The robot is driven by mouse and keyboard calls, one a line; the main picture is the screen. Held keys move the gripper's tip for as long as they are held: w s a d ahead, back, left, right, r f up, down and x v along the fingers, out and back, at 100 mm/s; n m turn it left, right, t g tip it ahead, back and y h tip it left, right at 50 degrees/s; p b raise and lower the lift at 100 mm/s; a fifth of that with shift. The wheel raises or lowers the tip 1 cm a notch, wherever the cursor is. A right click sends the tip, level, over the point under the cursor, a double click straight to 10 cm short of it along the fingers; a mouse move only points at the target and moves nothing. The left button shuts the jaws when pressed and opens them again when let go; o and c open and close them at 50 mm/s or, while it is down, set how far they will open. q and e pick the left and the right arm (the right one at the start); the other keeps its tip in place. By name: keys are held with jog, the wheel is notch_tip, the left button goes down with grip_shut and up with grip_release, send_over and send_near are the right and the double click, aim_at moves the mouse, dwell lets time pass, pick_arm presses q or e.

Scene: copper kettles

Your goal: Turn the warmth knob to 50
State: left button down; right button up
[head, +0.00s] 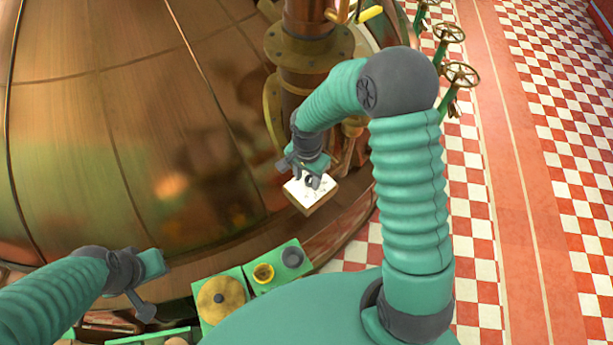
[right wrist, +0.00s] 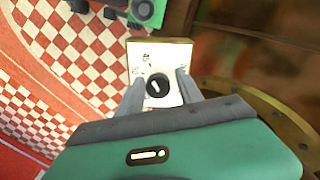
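The warmth knob (right wrist: 157,86) is a small round black knob with a pale pointer mark, on a square white panel (right wrist: 142,52) with faint printed marks. In the head view the panel (head: 306,198) sits at the foot of the brown pipe, partly covered by my gripper. My right gripper (head: 312,180) is over the panel. In the right wrist view its two grey fingers (right wrist: 159,88) are apart, one on each side of the knob, with gaps showing. I cannot tell how deep they reach. My left gripper (head: 148,287) is at lower left, away from the panel; its opening is unclear.
A large copper kettle (head: 120,130) fills the left. A brown flanged pipe (head: 305,75) rises behind the panel. Valve wheels (head: 460,75) line the checkered floor (head: 570,110).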

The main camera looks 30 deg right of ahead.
jog(key=shift+d, duration=0.55)
jog(key=c, duration=0.5)
jog(key=shift+d+f, duration=0.1)
jog(key=shift+d, duration=0.2)
grip_shut()
jog(key=shift+w+a, duration=0.1)
jog(key=shift+a, duration=0.2)
pick_arm(q)
jog(key=shift+d+r, duration=0.1)
jog(key=shift+d, duration=0.5)
jog(key=shift+d+r, duration=0.15)
jog(key=shift+d, duration=0.1)
pick_arm(e)
jog(key=shift+d+n, duration=0.15)
jog(key=shift+n, duration=0.15)
jog(key=shift+n+p, duration=0.35)
jog(key=shift+n, duration=0.55)
pick_arm(q)
jog(key=shift+a+r+p, duration=0.1)
jog(key=shift+r+p, duration=0.4)
jog(key=shift+r, duration=0.25)
pick_arm(e)
jog(key=n, duration=0.5)
jog(key=shift+n, duration=0.3)
